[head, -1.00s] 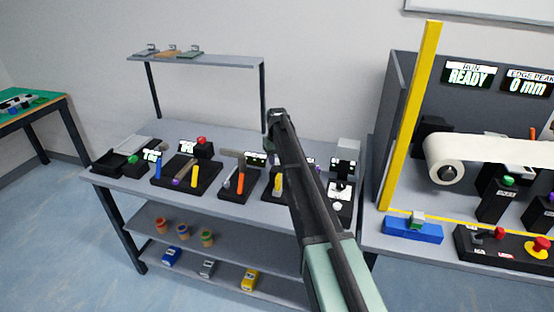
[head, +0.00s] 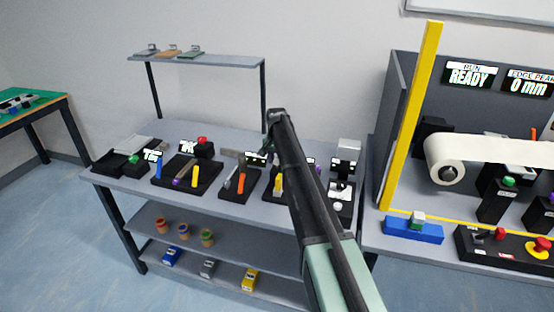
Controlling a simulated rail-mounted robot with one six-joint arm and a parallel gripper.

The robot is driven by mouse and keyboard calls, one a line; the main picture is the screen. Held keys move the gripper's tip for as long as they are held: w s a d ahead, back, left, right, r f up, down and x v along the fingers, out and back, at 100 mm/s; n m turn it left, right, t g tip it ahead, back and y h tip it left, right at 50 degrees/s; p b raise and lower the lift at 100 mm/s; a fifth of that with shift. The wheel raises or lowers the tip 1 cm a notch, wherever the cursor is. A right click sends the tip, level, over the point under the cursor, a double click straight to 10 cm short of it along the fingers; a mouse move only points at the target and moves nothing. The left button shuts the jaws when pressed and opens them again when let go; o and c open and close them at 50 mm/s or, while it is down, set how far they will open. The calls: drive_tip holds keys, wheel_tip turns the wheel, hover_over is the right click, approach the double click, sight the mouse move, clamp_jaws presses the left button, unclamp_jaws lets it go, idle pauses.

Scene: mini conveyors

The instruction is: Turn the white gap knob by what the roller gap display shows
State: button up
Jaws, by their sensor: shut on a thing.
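My arm (head: 305,195) reaches from the bottom of the head view up over the right part of the grey workbench (head: 140,185). Its dark upper end is near the back of the bench. My gripper's fingers do not show; the arm hides that area. A small round white piece (head: 338,206) sits at the front of the rightmost black unit, just right of the arm; I cannot tell if it is the white gap knob. That unit has a small display (head: 343,167), too small to read. Another small display (head: 256,160) stands left of the arm, also unreadable.
Black units with a yellow handle (head: 195,177) and an orange handle (head: 241,182) stand left of the arm. A raised shelf (head: 225,62) is behind. At right are a yellow post (head: 411,115), a white roll (head: 447,172) and a READY display (head: 468,77).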

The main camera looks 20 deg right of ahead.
sight(277, 160)
drive_tip(key=shift+m, duration=0.7)
drive_tip(key=o, duration=0.9)
drive_tip(key=shift+r, duration=0.1)
wheel_tip(277, 160, up, 11)
drive_tip(key=p, duration=1.1)
drive_tip(key=shift+f, duration=0.2)
